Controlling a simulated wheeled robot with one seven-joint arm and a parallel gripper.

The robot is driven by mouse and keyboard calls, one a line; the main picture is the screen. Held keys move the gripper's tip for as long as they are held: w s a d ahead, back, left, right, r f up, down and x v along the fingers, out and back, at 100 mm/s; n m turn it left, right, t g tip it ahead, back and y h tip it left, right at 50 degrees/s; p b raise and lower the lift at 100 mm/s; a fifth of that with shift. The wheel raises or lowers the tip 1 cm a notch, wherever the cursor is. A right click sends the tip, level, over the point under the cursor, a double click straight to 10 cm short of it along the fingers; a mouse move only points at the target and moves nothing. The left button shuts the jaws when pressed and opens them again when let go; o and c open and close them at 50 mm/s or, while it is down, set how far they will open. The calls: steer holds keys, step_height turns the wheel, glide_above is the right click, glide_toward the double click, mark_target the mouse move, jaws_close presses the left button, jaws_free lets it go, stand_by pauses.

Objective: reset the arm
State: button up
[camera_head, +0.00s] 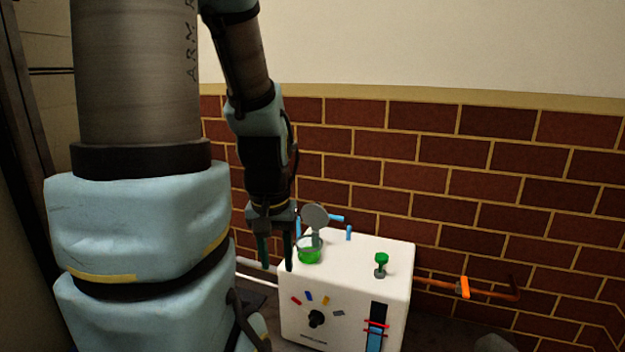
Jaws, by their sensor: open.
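My arm comes down from the top of the view, and my gripper (274,262) points downward at its end. Its two dark fingers are apart with nothing seen between them. The gripper is at the left edge of a white box-shaped machine (355,275), close to its top left corner. I cannot tell whether the fingers touch the machine. A large part of my arm fills the left of the view and hides what is behind it.
On the machine's top are a green-rimmed opening (309,256) with a raised round grey lid (315,217), and a green knob (381,262). Its front has a black dial (316,319) and a blue gauge (376,325). A pipe with an orange handle (463,287) runs right along the brick wall (440,170).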

step_height(320, 180, up, 33)
steer(key=p, duration=3.1)
